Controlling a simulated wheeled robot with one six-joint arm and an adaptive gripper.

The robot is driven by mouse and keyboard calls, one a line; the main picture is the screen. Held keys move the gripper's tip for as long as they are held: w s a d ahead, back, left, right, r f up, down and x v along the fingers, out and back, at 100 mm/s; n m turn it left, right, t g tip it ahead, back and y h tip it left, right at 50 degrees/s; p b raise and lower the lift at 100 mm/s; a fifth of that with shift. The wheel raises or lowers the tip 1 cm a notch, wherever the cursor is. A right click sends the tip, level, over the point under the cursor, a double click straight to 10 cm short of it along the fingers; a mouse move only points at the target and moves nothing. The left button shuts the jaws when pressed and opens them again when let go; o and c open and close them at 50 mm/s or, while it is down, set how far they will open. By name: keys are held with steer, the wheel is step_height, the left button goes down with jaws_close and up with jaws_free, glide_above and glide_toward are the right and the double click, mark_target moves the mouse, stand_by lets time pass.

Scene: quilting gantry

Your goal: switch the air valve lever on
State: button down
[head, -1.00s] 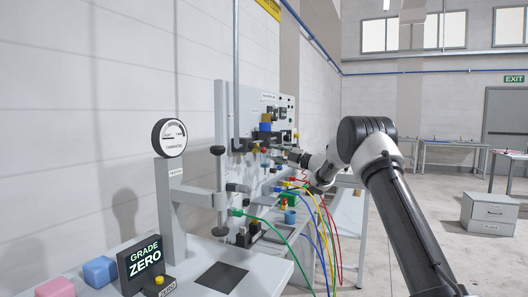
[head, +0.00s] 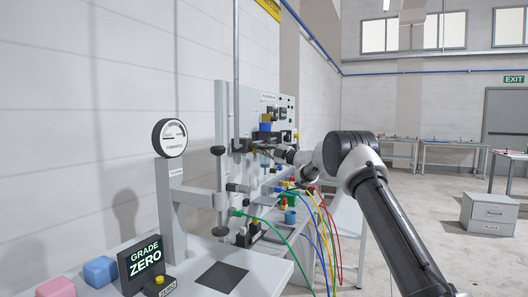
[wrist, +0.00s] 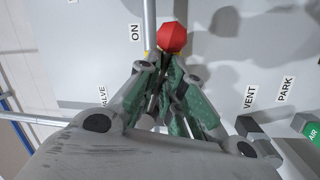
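The lever's red knob (wrist: 173,36) shows in the wrist view, near the ON label (wrist: 135,32) on the pale panel. My gripper (wrist: 167,62) has its green-padded fingers drawn together, with the tips just below the knob in the picture. I cannot tell whether the tips touch the knob or its stem. In the head view my gripper (head: 268,150) is small and close to the panel (head: 270,104), and the lever cannot be made out there.
VENT (wrist: 249,97) and PARK (wrist: 286,90) labels lie to the right in the wrist view, near a green AIR part (wrist: 312,130). In the head view a gauge stand (head: 170,205) is nearer, and coloured hoses (head: 324,235) hang off the bench.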

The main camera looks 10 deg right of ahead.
steer(key=shift+d+f, duration=0.1)
steer(key=shift+d, duration=0.15)
steer(key=n, duration=0.1)
steer(key=r+n, duration=0.1)
steer(key=n, duration=0.1)
steer(key=r+n+y, duration=0.1)
steer(key=shift+w+d+r, duration=0.1)
steer(key=shift+w+d, duration=0.15)
steer(key=c, duration=1.5)
jaws_free()
steer(key=shift+r, duration=0.1)
steer(key=shift+c, duration=0.2)
steer(key=shift+w, duration=0.1)
steer(key=shift+d+f, duration=0.1)
steer(key=shift+f, duration=0.1)
steer(key=v, duration=1.2)
